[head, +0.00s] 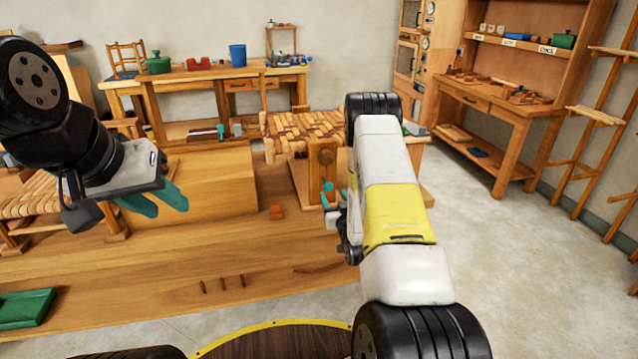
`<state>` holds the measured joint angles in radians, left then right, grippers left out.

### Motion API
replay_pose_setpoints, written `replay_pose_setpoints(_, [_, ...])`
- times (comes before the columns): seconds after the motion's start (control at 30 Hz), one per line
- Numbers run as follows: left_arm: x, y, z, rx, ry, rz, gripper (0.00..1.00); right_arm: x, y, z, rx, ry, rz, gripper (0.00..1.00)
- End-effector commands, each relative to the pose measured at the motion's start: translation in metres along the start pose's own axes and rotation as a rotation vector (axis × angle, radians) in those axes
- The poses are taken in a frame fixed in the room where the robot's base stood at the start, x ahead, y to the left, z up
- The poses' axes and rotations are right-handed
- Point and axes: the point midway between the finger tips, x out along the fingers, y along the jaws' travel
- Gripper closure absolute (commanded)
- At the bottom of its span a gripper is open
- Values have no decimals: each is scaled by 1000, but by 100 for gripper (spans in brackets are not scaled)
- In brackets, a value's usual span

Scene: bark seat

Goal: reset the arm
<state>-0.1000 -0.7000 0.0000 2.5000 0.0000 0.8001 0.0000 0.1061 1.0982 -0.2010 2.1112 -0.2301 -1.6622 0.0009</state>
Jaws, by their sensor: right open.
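My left gripper (158,201) hangs at the left of the head view over the wooden bench, with two teal fingers pointing down and right. The fingers lie close together at this angle, and I see nothing clearly held. My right arm reaches forward from the lower right. My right gripper (334,197) is mostly hidden beyond the arm's white and yellow link; its teal fingertips show beside an upright wooden block (321,172). It is open and I see nothing between its fingers.
A woven seat (300,128) stands behind. A back table (215,75) and right shelf unit (515,55) hold items. Floor at right is clear.

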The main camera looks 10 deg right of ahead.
Motion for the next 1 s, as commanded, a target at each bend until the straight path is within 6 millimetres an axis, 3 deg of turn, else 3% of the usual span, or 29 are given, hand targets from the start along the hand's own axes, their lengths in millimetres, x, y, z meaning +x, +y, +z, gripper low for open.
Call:
replay_pose_setpoints(0.2, [0,0,0,0,0,0,64,-10,0,-1,-1,1,0,47])
replay_pose_setpoints(0.43, [0,0,0,0,0,0,64,-10,0,-2,-1,1,0,47])
replay_pose_setpoints(0.53, [0,0,0,0,0,0,64,-5,1,-11,-1,-10,4,47])
replay_pose_setpoints(0.67, [0,0,0,0,0,0,64,9,2,-43,1,-67,16,47])
replay_pose_setpoints(0.8, [0,0,0,0,0,0,64,16,1,-92,13,-171,31,47])
replay_pose_setpoints(1.0, [0,0,0,0,0,0,64,-3,-9,-160,43,-334,37,47])
